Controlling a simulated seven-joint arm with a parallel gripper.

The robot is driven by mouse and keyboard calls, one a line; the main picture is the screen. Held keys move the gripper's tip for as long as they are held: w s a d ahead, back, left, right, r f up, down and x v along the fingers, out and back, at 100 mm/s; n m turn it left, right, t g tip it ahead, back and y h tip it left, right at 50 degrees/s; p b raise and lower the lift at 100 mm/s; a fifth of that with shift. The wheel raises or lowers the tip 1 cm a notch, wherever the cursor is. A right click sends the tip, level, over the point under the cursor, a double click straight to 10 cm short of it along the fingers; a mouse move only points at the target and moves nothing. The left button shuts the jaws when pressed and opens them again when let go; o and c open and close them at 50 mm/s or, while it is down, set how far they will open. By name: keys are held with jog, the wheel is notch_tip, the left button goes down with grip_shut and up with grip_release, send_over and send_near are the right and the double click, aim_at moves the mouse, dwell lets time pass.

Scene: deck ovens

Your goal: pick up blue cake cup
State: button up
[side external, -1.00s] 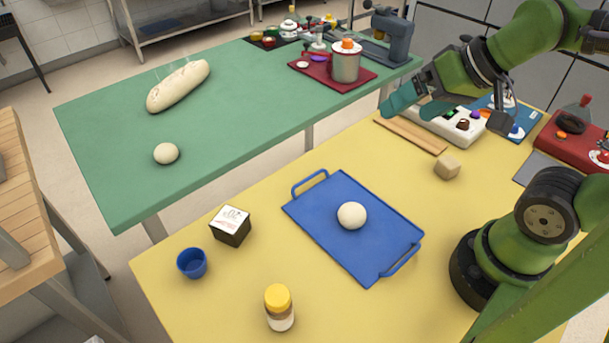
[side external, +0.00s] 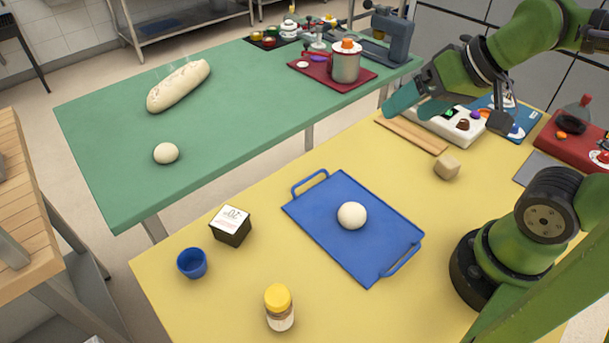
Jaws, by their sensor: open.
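The blue cake cup (side external: 192,263) stands upright near the left edge of the yellow table, and its open top faces up. My gripper (side external: 403,108) is at the upper right, above the far side of the yellow table. It is open, with nothing seen between its teal fingers. It is far from the cup, up and to the right of it. The fingertips partly overlap each other from this angle.
A black box with a white top (side external: 231,226) stands close beside the cup. A yellow-capped jar (side external: 279,307) is to its right. A blue tray (side external: 318,236) with a dough ball (side external: 352,215) lies mid-table.

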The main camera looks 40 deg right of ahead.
jog(key=n+g+h, duration=0.1)
jog(key=n+g, duration=0.5)
jog(key=n, duration=0.2)
send_over(193, 267)
jog(key=s, duration=0.2)
jog(key=f, duration=1.8)
jog(key=shift+w+d+f, duration=0.15)
jog(key=shift+d+f, duration=0.25)
jog(key=shift+w+a+f, duration=0.1)
jog(key=shift+w+f, duration=0.1)
jog(key=shift+f, duration=0.7)
jog(key=shift+w+a+f, duration=0.1)
jog(key=shift+w+f, duration=0.1)
jog(key=shift+f, duration=0.65)
jog(key=shift+w+a+f, duration=0.1)
jog(key=shift+w+f, duration=0.1)
jog(key=shift+f, duration=0.7)
jog(key=shift+c, duration=0.3)
